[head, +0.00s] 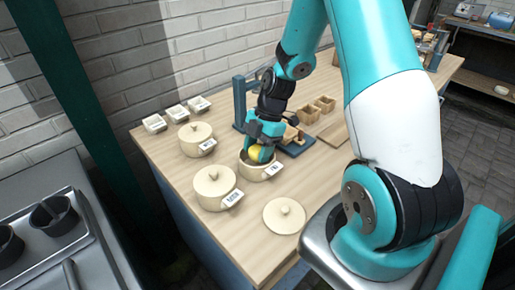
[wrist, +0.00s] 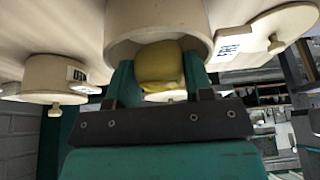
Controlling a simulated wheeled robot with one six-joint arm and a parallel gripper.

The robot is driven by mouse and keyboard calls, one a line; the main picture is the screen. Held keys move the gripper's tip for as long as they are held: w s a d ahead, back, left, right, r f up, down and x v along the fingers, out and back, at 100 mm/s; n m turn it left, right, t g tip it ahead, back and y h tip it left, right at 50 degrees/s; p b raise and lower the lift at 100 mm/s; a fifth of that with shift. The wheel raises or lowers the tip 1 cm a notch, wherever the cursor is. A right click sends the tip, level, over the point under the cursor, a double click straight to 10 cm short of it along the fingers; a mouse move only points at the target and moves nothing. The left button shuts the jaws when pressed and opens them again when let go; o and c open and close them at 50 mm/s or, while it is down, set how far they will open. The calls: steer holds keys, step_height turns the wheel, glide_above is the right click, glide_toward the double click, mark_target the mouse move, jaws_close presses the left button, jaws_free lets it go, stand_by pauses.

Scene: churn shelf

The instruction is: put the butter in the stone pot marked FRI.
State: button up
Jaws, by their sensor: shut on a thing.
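The yellow butter (head: 256,153) is held between the fingers of my gripper (head: 262,146). It also shows in the wrist view (wrist: 160,64), with a finger on each side. The cream stone pot (head: 245,170) stands uncovered on the wooden counter, directly below the butter. In the wrist view the pot's label (wrist: 232,42) reads FRI and its open mouth is right behind the butter. The butter is at the mouth; I cannot tell how far it reaches inside the rim. A loose round lid (head: 284,218) lies flat on the counter in front of the pot.
A lidded pot (head: 212,190) stands close on the left, another (head: 194,141) behind it. Small white dishes (head: 177,113) line the wall side. A blue stand (head: 240,100) and wooden boxes (head: 308,113) are behind my gripper.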

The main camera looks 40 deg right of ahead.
steer(key=shift+f+b, duration=0.6)
steer(key=shift+f, duration=0.2)
steer(key=shift+r, duration=0.1)
steer(key=o, duration=0.9)
steer(key=shift+c, duration=1.5)
steer(key=p+v, duration=0.7)
steer(key=v, duration=0.3)
steer(key=shift+r, duration=0.1)
steer(key=s+a+r+m, duration=0.2)
steer(key=a+r+m, duration=0.1)
steer(key=a+r, duration=0.4)
steer(key=s+a+r+m, duration=0.2)
steer(key=a+r, duration=0.3)
steer(key=a, duration=0.4)
steer(key=s+a+r+m, duration=0.3)
steer(key=s+a, duration=0.1)
steer(key=s, duration=0.2)
steer(key=s+a+r+m, duration=0.3)
steer(key=s+a, duration=0.1)
steer(key=s, duration=0.2)
steer(key=shift+s+a+m, duration=0.25)
steer(key=shift+a+m, duration=0.05)
steer(key=shift+a, duration=0.05)
